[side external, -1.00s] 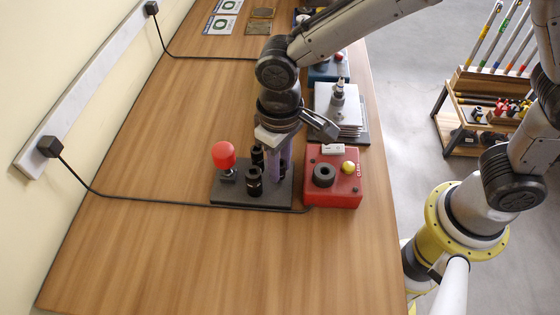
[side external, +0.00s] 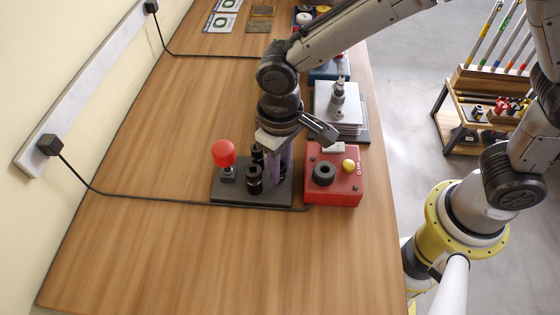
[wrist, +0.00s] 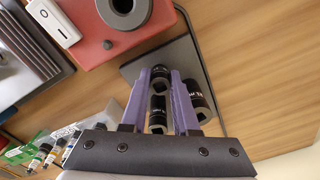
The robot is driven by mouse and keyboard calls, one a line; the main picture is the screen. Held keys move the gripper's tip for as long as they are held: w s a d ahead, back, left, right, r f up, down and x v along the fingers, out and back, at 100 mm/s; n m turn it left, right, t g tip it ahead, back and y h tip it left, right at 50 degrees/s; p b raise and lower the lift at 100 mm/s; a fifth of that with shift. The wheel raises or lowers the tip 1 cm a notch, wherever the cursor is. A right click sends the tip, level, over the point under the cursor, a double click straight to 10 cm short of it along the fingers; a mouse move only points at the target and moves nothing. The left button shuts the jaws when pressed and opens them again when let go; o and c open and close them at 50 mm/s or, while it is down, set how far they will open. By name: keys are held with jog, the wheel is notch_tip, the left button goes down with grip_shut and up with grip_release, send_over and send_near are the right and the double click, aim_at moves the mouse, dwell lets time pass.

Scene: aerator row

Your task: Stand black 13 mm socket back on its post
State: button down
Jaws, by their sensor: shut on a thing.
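My gripper (wrist: 160,84) has purple fingers pointing down over the dark base plate (side external: 230,196). In the wrist view a black socket (wrist: 160,74) sits between the fingertips, and the gripper is shut on it. Another black cylinder end (wrist: 157,118) shows between the fingers, nearer the palm; I cannot tell whether it is a separate piece. A larger black socket (wrist: 199,98) with white lettering stands just outside the right finger. In the side view, black sockets (side external: 254,181) stand left of my gripper (side external: 280,178). The held socket's foot and its post are hidden.
A red-knobbed piece (side external: 223,155) stands at the plate's left end. A red box (side external: 345,192) with a black ring and yellow button is close on the right. The table in front is clear.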

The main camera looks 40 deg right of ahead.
jog(key=shift+f, duration=0.5)
jog(key=c, duration=0.6)
grip_release()
jog(key=shift+r, duration=3.55)
